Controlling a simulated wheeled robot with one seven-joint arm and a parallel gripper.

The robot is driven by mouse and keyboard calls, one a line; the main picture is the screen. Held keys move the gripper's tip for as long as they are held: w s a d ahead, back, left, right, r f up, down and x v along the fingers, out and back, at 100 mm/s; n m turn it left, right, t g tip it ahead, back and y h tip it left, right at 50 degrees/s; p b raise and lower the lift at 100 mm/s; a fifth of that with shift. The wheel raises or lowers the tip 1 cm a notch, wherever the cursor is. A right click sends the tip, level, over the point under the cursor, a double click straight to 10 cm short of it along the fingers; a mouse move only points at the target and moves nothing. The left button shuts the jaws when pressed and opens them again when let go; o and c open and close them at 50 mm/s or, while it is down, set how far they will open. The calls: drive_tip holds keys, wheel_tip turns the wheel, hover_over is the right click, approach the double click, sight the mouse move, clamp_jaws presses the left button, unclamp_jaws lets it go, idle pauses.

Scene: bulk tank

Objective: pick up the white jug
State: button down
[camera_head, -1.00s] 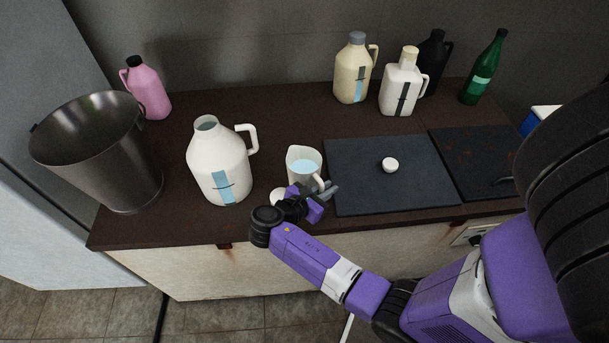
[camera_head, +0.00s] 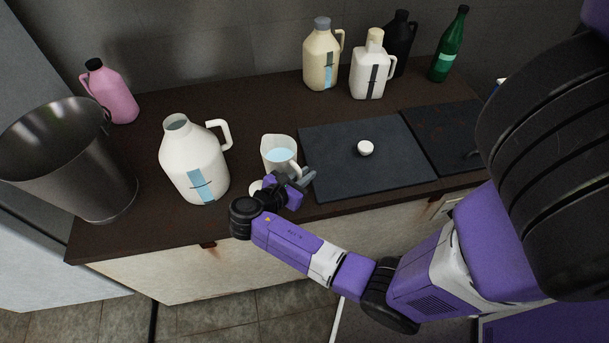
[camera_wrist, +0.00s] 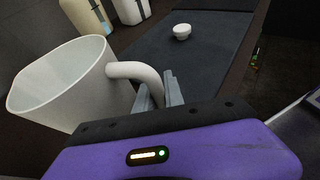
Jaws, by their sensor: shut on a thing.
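The small white jug (camera_head: 271,154), open at the top with pale blue liquid in it, stands upright near the counter's front edge, left of the dark board. In the wrist view the white jug (camera_wrist: 62,85) fills the left side, its handle reaching right to my fingers. My gripper (camera_head: 307,178) is shut on this handle; the fingertips (camera_wrist: 160,92) also show in the wrist view. The jug's base is hidden, so I cannot tell whether it touches the counter. A larger white jug (camera_head: 188,158) with a blue label stands to its left.
A steel bucket (camera_head: 70,165) and pink jug (camera_head: 112,96) are at left. A cream jug (camera_head: 321,62), white bottle (camera_head: 368,75), black jug (camera_head: 401,45) and green bottle (camera_head: 449,45) stand behind. A white lid (camera_head: 366,148) lies on the dark board (camera_head: 340,175).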

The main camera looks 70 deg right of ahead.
wheel_tip(320, 180, up, 19)
drive_tip(key=p, duration=0.1)
idle(1.1)
